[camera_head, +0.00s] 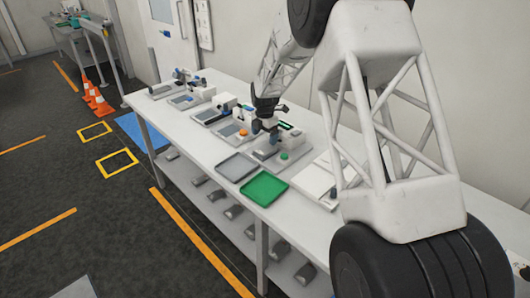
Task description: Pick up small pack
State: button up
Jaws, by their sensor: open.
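A long white table (190,150) carries a row of small items and trays. My gripper (267,128) is at the end of my white lattice arm, low over the right part of this row. It is small in this view, and the gap between its fingers is hard to make out. Small items lie close around and below it, among them an orange piece (243,133) to its left and a green round piece (284,156) below right. I cannot tell which item is the small pack; it may be partly hidden by my gripper.
A grey tray (237,167) and a green tray (264,189), both empty, lie at the table's front edge. Several grey items sit on the lower shelf. Orange cones (98,100) stand on the floor at left. The wall runs close behind the table.

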aim_at(265, 149)
jog(key=shift+f, duration=0.9)
jog(key=shift+w+f, duration=0.15)
jog(key=shift+f, duration=2.5)
jog(key=c, duration=1.2)
jog(key=shift+o, duration=0.2)
jog(key=shift+r, duration=0.15)
